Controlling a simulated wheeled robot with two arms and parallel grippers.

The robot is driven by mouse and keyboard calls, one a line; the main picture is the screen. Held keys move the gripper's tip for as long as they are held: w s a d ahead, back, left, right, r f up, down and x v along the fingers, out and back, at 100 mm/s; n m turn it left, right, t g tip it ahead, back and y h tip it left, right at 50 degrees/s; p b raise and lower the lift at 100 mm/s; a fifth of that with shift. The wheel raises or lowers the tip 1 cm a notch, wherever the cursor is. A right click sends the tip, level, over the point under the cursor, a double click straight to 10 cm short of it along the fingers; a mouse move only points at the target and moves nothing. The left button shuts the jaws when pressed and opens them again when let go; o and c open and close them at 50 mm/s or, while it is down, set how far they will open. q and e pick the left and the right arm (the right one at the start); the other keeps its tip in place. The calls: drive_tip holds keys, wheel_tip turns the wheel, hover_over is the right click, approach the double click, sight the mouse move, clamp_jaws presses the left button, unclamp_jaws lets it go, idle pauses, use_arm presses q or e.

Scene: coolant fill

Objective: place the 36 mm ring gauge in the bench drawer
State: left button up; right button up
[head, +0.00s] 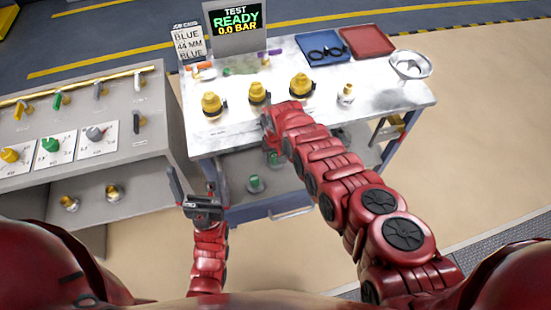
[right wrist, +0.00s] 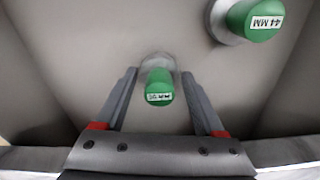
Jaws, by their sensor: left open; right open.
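Two green-handled pieces on round silver bases stand on a grey floor in the right wrist view. One (right wrist: 262,20) is marked 44 MM. In the head view a green piece (head: 255,184) shows in what looks like the open bench drawer (head: 292,212), under the bench top. My right gripper (head: 272,153) is partly hidden there. My left gripper (head: 200,190) is open and empty, left of the drawer.
The white bench (head: 375,100) carries several yellow fittings (head: 212,104), a blue tray (head: 324,47) with black rings, a red tray (head: 367,42) and a bowl (head: 410,65). A card (head: 188,46) reads BLUE 44 MM BLUE. A grey valve stand (head: 150,85) is at left.

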sight(276, 154)
drive_tip(key=shift+s+d+f+g+p, duration=0.15)
drive_tip(key=shift+s+p, duration=0.1)
drive_tip(key=shift+s, duration=0.15)
drive_tip(key=shift+s+f+g+p, duration=0.15)
drive_tip(key=shift+s+p, duration=0.1)
drive_tip(key=shift+s, duration=0.15)
drive_tip(key=r+p, duration=0.1)
drive_tip(key=r, duration=0.1)
drive_tip(key=w+r+p, duration=0.1)
drive_tip(key=r+p, duration=0.1)
drive_tip(key=shift+r, duration=0.3)
wheel_tip(276, 154, up, 8)
drive_tip(key=shift+r, duration=0.15)
drive_tip(key=shift+w, duration=0.1)
